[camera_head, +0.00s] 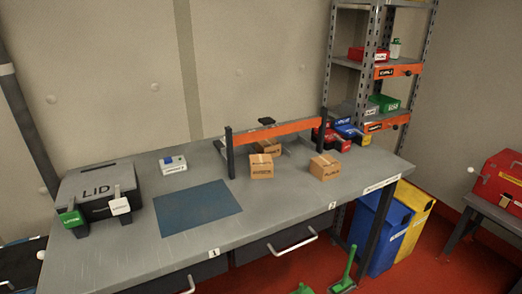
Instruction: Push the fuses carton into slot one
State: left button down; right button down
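Three small brown cardboard cartons stand on the grey workbench around an orange crossbar (280,129) on dark posts. One carton (262,167) is in front of the bar near its left post. A second carton (268,147) is just behind it, partly hidden. The third carton (325,167) stands to the right, near the right post. Their printed labels are too small to read surely, so I cannot tell which is the fuses carton. I cannot make out a marked slot one; the bench's front edge carries tags 1 (214,253) and 2 (332,205). Neither gripper is in view.
A blue mat (197,207) lies on the bench (270,214). A grey box marked LID (96,188) stands at the left, and a small white box (173,163) behind the mat. Coloured bins and a metal shelf (352,62) are at the back right.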

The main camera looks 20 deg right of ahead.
aim_at(261, 165)
jog(key=i+j+z, duration=0.15)
jog(key=z, duration=0.2)
jog(key=i+j+z, duration=0.2)
jog(key=z, duration=0.15)
jog(key=i+j+z, duration=0.25)
jog(key=z, duration=0.15)
